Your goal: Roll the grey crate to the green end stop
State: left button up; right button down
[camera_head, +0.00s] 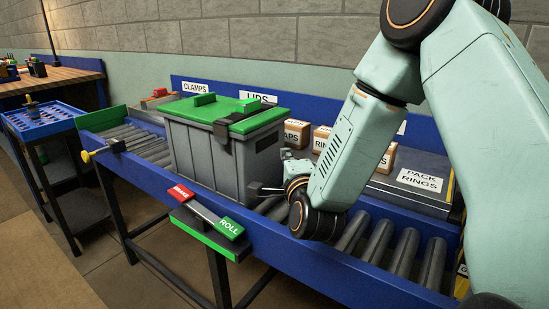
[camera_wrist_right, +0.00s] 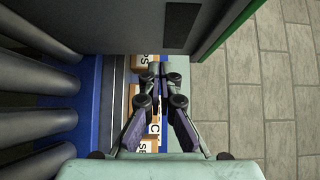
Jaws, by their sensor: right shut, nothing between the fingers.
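The grey crate (camera_head: 215,155) with a green lid (camera_head: 228,113) stands upright on the conveyor's rollers. The green end stop (camera_head: 103,117) is at the conveyor's far left end, with bare rollers between it and the crate. My right gripper (camera_head: 264,188) is shut and empty, close by the crate's right side. In the right wrist view the gripper (camera_wrist_right: 162,76) points at the crate's grey wall (camera_wrist_right: 150,25); I cannot tell whether it touches. My left gripper is out of view.
A pedal-like plate with red BRAKE (camera_head: 181,192) and green ROLL (camera_head: 231,227) ends sits on the conveyor's front. Labelled boxes (camera_head: 297,132) and a PACK RINGS case (camera_head: 415,185) stand behind the rollers. A blue tray stand (camera_head: 45,121) is at left.

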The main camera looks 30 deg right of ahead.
aim_at(271, 147)
jog(key=shift+w+a+b, duration=0.2)
jog(key=shift+w+a, duration=0.2)
jog(key=shift+w, duration=0.3)
jog(key=shift+w+a+b, duration=0.2)
jog(key=shift+w+a, duration=0.2)
jog(key=shift+w, duration=0.25)
jog(key=shift+w+d, duration=0.1)
jog(key=shift+w, duration=0.05)
